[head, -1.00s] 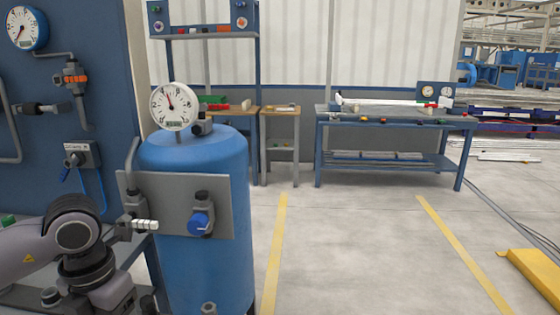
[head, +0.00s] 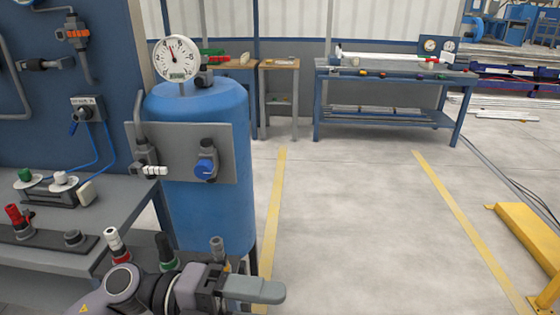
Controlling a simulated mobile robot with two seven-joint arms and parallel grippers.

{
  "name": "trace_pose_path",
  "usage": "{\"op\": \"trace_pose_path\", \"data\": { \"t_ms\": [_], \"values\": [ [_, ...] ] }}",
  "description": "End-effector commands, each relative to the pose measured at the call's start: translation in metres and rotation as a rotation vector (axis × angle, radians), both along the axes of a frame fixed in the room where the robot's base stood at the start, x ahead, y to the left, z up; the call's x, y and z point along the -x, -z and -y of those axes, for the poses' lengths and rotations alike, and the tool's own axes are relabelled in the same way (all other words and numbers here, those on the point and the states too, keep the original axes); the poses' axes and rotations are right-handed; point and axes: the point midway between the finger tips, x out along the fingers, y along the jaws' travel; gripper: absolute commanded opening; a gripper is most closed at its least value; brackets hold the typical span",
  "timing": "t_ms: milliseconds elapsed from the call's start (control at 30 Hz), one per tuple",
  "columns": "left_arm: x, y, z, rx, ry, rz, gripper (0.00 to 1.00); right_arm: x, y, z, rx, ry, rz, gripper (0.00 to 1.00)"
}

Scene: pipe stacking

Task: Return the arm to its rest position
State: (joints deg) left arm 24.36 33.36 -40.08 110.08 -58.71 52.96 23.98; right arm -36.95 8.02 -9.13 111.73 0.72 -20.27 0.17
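My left arm comes in low from the bottom left, reaching to the right across the front. Its gripper (head: 262,290) points right, in front of the foot of the blue tank (head: 200,120). The fingers are seen edge-on as one grey shape, so whether they are open or shut does not show. No held object can be made out. My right arm and gripper are not in view.
A grey bench (head: 120,222) with red, white and green fittings stands at the left, close to my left arm. The tank carries a gauge (head: 177,57) and a valve panel (head: 190,178). The floor (head: 350,230) to the right is clear up to a yellow stand (head: 530,240).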

Motion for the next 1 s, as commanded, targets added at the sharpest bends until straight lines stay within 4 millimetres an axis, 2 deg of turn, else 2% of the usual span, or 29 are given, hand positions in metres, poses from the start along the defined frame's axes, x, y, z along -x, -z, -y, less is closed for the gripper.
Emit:
{"op": "trace_pose_path", "data": {
  "t_ms": [133,267,367,467,500,567,633,700,800,900,1000],
  "values": [
    [-0.023,-0.016,-0.003,0.270,-0.227,-0.224,0.63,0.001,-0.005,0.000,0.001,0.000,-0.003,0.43],
    [-0.050,-0.007,-0.026,0.441,-0.465,-0.436,0.63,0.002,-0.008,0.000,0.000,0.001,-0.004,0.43],
    [-0.067,0.018,-0.052,0.533,-0.664,-0.616,0.63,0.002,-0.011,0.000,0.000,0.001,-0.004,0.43],
    [-0.075,0.057,-0.081,0.588,-0.869,-0.812,0.63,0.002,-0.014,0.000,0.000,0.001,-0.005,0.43],
    [-0.074,0.076,-0.093,0.600,-0.952,-0.891,0.63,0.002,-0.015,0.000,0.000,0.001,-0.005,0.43],
    [-0.069,0.107,-0.112,0.607,-1.075,-1.016,0.63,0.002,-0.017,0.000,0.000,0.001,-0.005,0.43],
    [-0.054,0.146,-0.131,0.598,-1.213,-1.163,0.63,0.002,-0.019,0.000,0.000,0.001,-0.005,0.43],
    [-0.034,0.182,-0.148,0.575,-1.335,-1.304,0.63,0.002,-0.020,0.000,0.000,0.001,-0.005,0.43],
    [0.000,0.225,-0.166,0.530,-1.473,-1.476,0.63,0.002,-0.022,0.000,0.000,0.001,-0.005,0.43],
    [0.028,0.252,-0.175,0.488,-1.560,-1.597,0.63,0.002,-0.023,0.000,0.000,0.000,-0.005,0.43],
    [0.045,0.265,-0.179,0.463,-1.602,-1.663,0.63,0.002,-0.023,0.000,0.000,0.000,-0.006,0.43]
  ]
}}
